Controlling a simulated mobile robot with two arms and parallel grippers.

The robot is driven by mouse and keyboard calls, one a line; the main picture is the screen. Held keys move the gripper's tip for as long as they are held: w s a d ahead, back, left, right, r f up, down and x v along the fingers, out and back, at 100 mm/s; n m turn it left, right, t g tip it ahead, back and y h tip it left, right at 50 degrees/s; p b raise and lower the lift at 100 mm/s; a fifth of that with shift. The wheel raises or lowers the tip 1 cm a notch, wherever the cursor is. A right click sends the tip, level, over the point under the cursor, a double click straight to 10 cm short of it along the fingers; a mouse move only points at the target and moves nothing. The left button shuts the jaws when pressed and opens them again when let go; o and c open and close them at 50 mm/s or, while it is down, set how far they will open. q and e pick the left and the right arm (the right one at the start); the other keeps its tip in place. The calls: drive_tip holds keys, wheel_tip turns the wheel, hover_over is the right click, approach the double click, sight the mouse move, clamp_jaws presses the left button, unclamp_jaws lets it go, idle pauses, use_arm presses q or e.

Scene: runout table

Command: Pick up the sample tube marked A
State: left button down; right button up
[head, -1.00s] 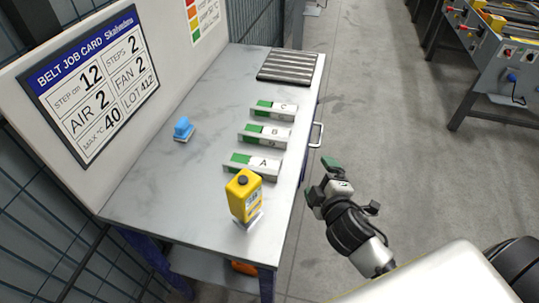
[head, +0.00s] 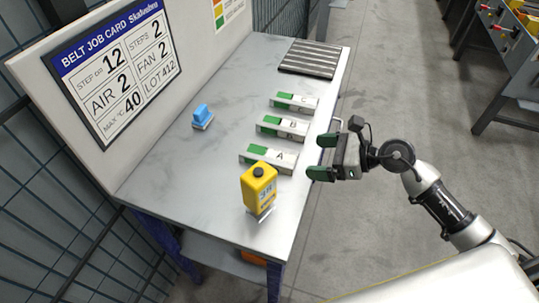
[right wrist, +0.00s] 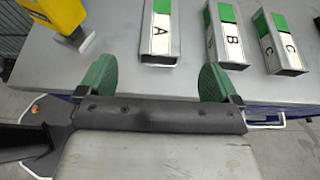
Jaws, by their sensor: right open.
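The sample tube marked A (head: 268,157) is a grey block-like tube with a green end and a white label, lying on the table. It also shows in the right wrist view (right wrist: 160,35), ahead of and between the fingers. Tubes B (head: 283,127) and C (head: 294,102) lie in a row behind it. My right gripper (head: 324,157) is open and empty, just off the table's right edge, with its green fingertips pointing toward tube A. It touches no tube that I can see. My left gripper is out of view.
A blue object (head: 202,116) sits at the left of the table (head: 180,180). A ribbed grey mat (head: 314,58) lies at the back. A handle (head: 337,124) sticks out from the right edge.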

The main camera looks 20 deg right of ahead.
sight(277, 155)
drive_tip(key=p+x, duration=0.1)
drive_tip(key=x, duration=0.4)
drive_tip(key=shift+r, duration=0.1)
drive_tip(key=x, duration=0.2)
drive_tip(key=p+x, duration=0.1)
drive_tip(key=x, duration=0.2)
drive_tip(key=shift+w+r, duration=0.15)
drive_tip(key=shift+r, duration=0.1)
drive_tip(key=shift+w+a+f, duration=0.15)
drive_tip(key=shift+a+f, duration=0.05)
drive_tip(key=shift+c, duration=0.2)
drive_tip(key=c, duration=1)
drive_tip(key=shift+r, duration=0.1)
drive_tip(key=shift+c, duration=0.3)
drive_tip(key=shift+r, duration=0.1)
